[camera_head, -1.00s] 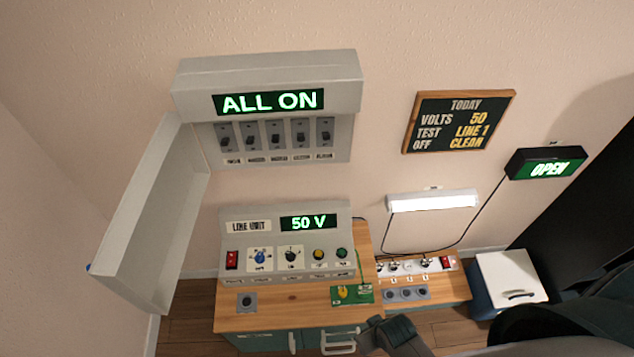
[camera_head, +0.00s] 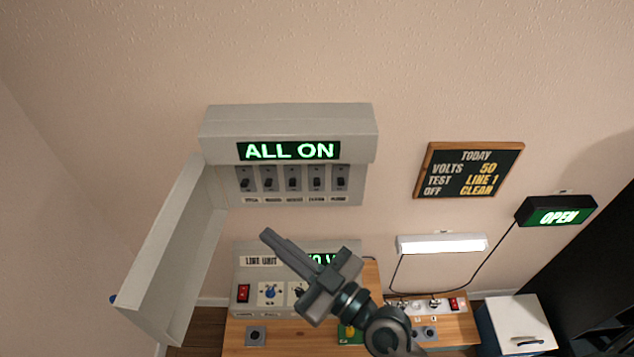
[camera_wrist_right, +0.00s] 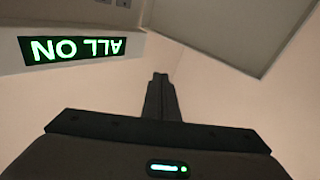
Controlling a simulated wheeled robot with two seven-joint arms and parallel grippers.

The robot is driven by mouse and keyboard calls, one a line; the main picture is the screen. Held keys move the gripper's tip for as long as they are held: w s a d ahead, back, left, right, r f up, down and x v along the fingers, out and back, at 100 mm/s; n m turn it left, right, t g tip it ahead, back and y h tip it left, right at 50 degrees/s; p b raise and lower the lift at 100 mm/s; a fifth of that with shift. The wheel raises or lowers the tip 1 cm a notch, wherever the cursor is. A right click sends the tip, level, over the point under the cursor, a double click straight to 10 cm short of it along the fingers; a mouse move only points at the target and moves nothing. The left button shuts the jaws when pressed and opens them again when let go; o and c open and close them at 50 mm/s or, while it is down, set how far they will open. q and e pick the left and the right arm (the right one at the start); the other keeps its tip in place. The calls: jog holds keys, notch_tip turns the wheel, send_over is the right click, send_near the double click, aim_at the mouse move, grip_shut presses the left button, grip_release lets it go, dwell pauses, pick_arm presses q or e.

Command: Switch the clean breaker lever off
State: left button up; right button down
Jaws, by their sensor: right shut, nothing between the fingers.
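The grey breaker box (camera_head: 290,122) hangs on the wall, its display (camera_head: 288,150) reading "ALL ON". A row of several dark breaker levers (camera_head: 293,179) sits below the display. The labels under them are too small to read, so I cannot tell which lever is clean. My right gripper (camera_head: 268,236) is shut and empty, below the levers and in front of the line unit, apart from the box. In the right wrist view the shut fingers (camera_wrist_right: 160,77) point up the picture, with the upside-down display (camera_wrist_right: 70,49) at upper left. My left gripper is out of view.
The box's open cover (camera_head: 172,255) juts out at the left. The line unit (camera_head: 245,275) stands on a wooden bench, partly hidden by my right gripper. A chalkboard (camera_head: 468,170) reads "OFF CLEAN". An OPEN sign (camera_head: 556,213) and white lamp (camera_head: 440,243) are right.

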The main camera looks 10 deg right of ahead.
jog(key=w+d+r+m+t+h, duration=0.6)
jog(key=d+r+m+t+h, duration=0.1)
jog(key=r+m+t+h, duration=0.15)
jog(key=w+d+f+m+g+h, duration=0.1)
jog(key=w+f+g+h, duration=0.1)
jog(key=f, duration=0.4)
jog(key=w+d+f+m+g+h, duration=0.1)
jog(key=w+f+m+g+h, duration=0.1)
jog(key=f+g+h, duration=0.3)
jog(key=shift+w+d+f, duration=0.4)
jog(key=shift+w, duration=0.1)
